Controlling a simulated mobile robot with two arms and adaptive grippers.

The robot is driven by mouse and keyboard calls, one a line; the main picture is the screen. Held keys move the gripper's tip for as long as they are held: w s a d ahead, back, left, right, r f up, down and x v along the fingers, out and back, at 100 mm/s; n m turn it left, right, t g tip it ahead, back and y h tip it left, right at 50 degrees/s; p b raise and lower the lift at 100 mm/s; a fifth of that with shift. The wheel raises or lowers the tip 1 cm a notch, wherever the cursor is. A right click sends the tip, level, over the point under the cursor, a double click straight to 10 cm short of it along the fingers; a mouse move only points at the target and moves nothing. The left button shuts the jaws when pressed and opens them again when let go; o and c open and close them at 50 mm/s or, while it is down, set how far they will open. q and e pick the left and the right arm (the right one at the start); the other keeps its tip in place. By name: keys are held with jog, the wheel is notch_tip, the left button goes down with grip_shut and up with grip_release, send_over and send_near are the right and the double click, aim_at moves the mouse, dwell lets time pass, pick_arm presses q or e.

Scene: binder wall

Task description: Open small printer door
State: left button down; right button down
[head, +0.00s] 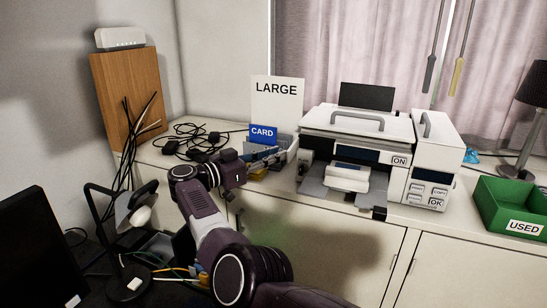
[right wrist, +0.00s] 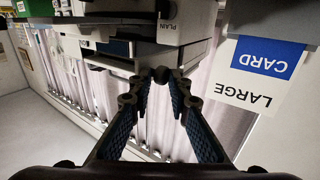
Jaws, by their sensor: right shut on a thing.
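The white printer (head: 358,128) stands on the counter, with a grey lid handle and an ON button. A pale tray (head: 347,177) juts from its front. In the head view my right wrist (head: 232,172) is left of the printer; the fingertips are hard to make out. My left gripper is out of view.
A LARGE sign (head: 277,100) and a blue CARD label (head: 263,134) stand left of the printer. Black cables (head: 200,140) lie further left. A green USED bin (head: 515,205) and a lamp (head: 532,90) are at right. A narrow counter strip before the bin is clear.

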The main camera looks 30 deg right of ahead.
jog(key=shift+d+r, duration=0.6)
jog(key=shift+r, duration=0.15)
jog(key=c, duration=2.2)
grip_release()
jog(key=shift+o, duration=1.2)
jog(key=shift+d+f, duration=0.1)
jog(key=shift+d, duration=0.15)
jog(key=shift+d+f, duration=0.1)
jog(key=shift+d, duration=0.4)
jog(key=shift+w+a, duration=0.1)
jog(key=shift+a, duration=0.3)
notch_tip(320, 180, up, 9)
jog(key=shift+a+r, duration=0.1)
jog(key=shift+c, duration=0.6)
